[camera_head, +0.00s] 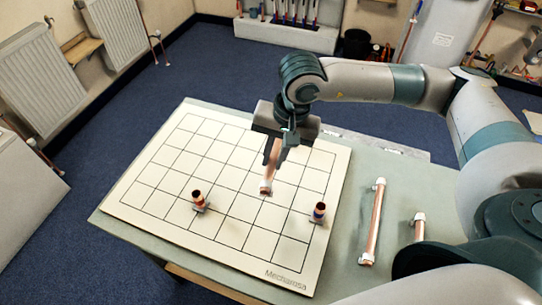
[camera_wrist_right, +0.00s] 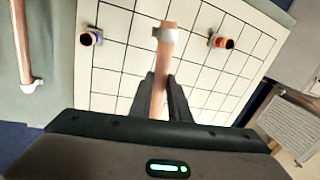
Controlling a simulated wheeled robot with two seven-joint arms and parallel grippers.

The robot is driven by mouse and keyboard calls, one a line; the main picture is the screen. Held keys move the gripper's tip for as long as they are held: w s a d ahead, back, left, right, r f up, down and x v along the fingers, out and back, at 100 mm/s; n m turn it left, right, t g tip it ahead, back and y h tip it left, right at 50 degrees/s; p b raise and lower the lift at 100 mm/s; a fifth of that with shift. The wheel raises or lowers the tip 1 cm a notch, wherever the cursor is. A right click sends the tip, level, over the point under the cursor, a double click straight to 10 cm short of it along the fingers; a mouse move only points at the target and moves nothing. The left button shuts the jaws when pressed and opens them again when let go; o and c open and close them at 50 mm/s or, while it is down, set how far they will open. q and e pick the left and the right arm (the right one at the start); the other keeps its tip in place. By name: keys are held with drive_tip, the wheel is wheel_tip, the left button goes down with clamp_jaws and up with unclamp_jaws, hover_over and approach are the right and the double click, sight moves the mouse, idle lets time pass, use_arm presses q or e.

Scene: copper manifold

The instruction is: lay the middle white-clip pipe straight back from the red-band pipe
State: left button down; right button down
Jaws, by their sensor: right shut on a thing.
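My right gripper (camera_head: 276,150) is over the grid board and shut on a copper pipe with a white clip (camera_head: 270,172). In the right wrist view the pipe (camera_wrist_right: 160,75) sticks out between the fingers, its clip near the far end. Whether it touches the board is unclear, and its other end is hidden by the gripper. The red-band pipe (camera_head: 198,199), a short upright stub, stands on the board left of the held pipe; it also shows in the wrist view (camera_wrist_right: 222,43). My left gripper is not in view.
A blue-band stub (camera_head: 319,212) stands at the board's right. A long white-clip pipe (camera_head: 374,222) lies on the green table beside the board (camera_head: 135,212). The board squares behind the red-band stub are clear.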

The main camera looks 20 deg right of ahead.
drive_tip(key=n, duration=0.3)
drive_tip(key=shift+s+d+r+b, duration=0.1)
drive_tip(key=shift+s+r+b, duration=0.1)
drive_tip(key=shift+s+b, duration=0.15)
drive_tip(key=n, duration=0.2)
drive_tip(key=s+r+n+g, duration=0.1)
drive_tip(key=n, duration=0.1)
drive_tip(key=shift+d+b, duration=0.1)
drive_tip(key=shift+b, duration=0.2)
